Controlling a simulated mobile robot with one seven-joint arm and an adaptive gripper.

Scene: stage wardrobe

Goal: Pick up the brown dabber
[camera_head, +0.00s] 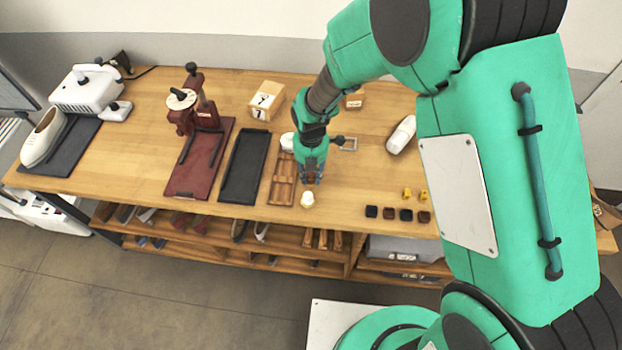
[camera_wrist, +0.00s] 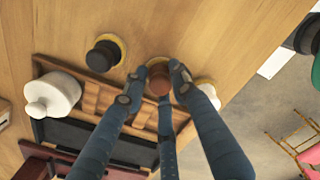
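The brown dabber (camera_wrist: 158,78) is a round brown knob on a pale yellowish base, seen near the middle of the wrist view. My gripper (camera_wrist: 157,72) has its fingers around it, with the fingertips standing on both sides of the knob and a third finger on the near side. The fingers look apart, with small gaps beside the knob. They hide part of the dabber's base. In the head view my gripper (camera_head: 311,178) is low over the front of the wooden table, and the brown dabber cannot be made out clearly there.
A black dabber (camera_wrist: 103,55) and a white dabber (camera_wrist: 207,92) stand close on either side; the white one also shows in the head view (camera_head: 307,199). A slotted wooden tray (camera_head: 282,185), a black tray (camera_head: 243,168) and a white knobbed container (camera_wrist: 52,95) are nearby. The table's front edge is close.

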